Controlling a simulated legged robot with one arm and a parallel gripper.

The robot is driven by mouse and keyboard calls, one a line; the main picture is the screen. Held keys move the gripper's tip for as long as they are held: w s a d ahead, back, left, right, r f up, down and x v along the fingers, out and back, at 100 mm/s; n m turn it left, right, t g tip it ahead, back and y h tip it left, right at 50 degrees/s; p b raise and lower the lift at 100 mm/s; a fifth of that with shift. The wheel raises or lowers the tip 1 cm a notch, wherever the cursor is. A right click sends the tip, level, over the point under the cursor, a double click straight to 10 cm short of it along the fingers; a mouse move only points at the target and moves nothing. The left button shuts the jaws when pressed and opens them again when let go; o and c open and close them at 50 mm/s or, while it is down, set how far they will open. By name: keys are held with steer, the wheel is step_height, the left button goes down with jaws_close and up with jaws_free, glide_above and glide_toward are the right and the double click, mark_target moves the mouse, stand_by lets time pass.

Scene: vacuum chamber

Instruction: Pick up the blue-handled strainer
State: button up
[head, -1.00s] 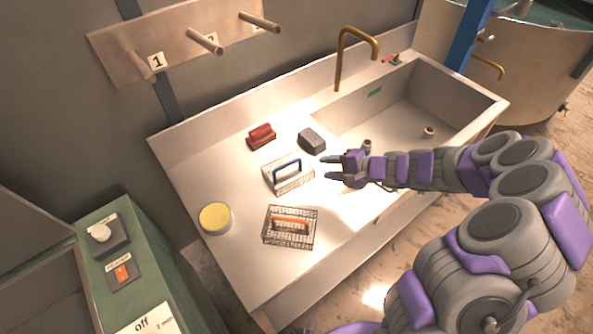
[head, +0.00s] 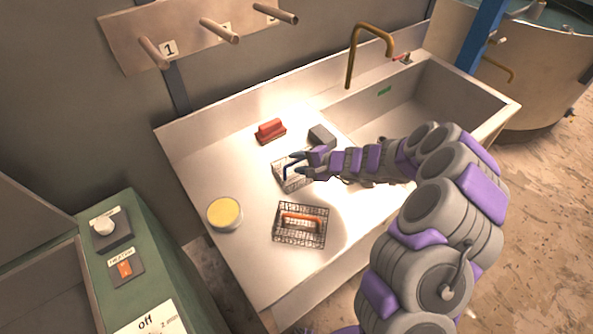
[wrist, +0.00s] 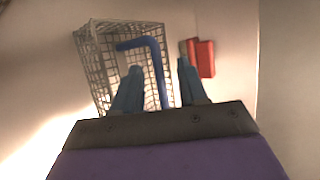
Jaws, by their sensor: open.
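The blue-handled strainer (head: 283,179) is a wire mesh basket on the steel counter beside the sink. My gripper (head: 296,166) is open at its right side, with the fingertips over it in the head view and partly hiding it. In the wrist view the strainer (wrist: 91,60) lies beyond my fingers, and its blue handle (wrist: 156,62) shows between the two fingers of my gripper (wrist: 160,75). The fingers are apart. I cannot tell whether either finger touches the handle.
An orange-handled strainer (head: 299,238) sits in front. A yellow-topped round container (head: 225,213) is at left. The sink basin (head: 440,95) and brass faucet (head: 352,60) are at right.

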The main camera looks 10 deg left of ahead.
mark_target(296, 162)
steer(key=x, duration=0.2)
steer(key=shift+a+f, duration=0.3)
steer(key=shift+w+f, duration=0.1)
steer(key=shift+w, duration=0.05)
steer(key=shift+d, duration=0.6)
steer(key=shift+a, duration=0.8)
steer(key=c, duration=0.7)
steer(key=shift+d, duration=0.6)
jaws_close()
